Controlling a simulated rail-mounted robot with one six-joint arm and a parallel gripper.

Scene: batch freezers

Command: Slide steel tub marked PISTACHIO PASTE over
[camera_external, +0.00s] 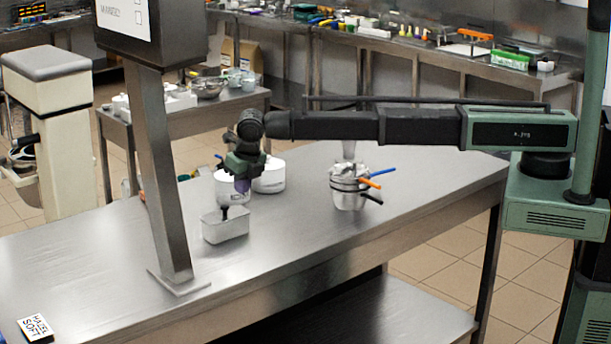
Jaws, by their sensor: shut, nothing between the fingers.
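A small rectangular steel tub (226,228) stands on the steel table near its middle. No marking can be read on it at this size, so I cannot tell if it is the PISTACHIO PASTE one. My gripper (226,212) points down at the tub, its dark fingertips at or just inside the tub's opening. The fingers look closed with nothing between them. I cannot tell whether they touch the tub's wall.
White round tubs (270,176) stand just behind the steel tub. A steel post (163,180) rises at the left. A HAZEL SOFT card (35,328) lies front left. The table front is clear.

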